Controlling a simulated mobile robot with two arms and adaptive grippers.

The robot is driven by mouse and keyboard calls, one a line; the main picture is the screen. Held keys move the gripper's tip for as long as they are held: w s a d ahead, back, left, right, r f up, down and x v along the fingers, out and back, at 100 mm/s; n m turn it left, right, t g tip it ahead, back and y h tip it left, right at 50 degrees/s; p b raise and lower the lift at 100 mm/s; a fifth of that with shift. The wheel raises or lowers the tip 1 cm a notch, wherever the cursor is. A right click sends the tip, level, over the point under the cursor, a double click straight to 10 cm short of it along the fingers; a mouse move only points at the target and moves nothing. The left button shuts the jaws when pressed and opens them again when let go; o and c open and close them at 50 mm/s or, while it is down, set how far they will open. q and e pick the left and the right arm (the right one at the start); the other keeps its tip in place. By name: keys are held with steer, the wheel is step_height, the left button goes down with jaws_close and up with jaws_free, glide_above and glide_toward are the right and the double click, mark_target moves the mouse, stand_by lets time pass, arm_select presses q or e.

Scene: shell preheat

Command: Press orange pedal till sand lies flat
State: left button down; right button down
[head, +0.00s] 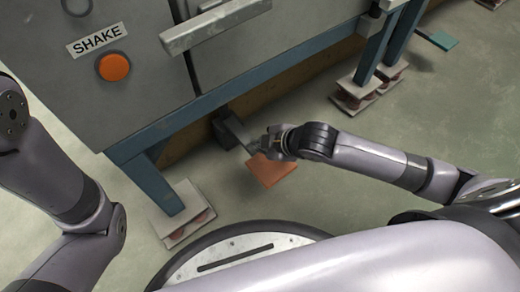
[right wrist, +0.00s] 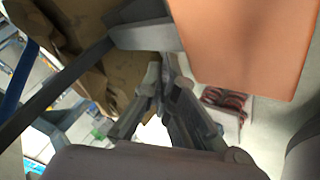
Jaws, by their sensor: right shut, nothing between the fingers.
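My right gripper (head: 254,146) is shut and empty, at the machine-side edge of the pedal in the head view. In the right wrist view my right gripper's fingertips (right wrist: 162,85) are together, beside the pedal's edge. I cannot tell whether they touch it. No sand shows. My left arm shows at the left of the head view, but its gripper is out of frame.
The machine has a SHAKE label (head: 96,40) and a round orange button (head: 114,67). Its blue legs stand on padded feet (head: 184,214). A teal pedal (head: 442,40) lies at the far right. Green floor (head: 440,110) is open on the right.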

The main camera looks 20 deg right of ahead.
mark_target(263, 157)
stand_by(0.9)
steer(key=shift+f+p, duration=0.35)
steer(key=shift+p, duration=0.1)
steer(key=shift+f, duration=0.1)
steer(key=shift+s+d+f+b, duration=0.15)
steer(key=shift+f+b, duration=0.25)
steer(key=shift+f, duration=0.9)
steer(key=shift+s+a+f+b, duration=0.1)
steer(key=shift+f+b, duration=0.3)
steer(key=shift+f, duration=0.85)
stand_by(1.7)
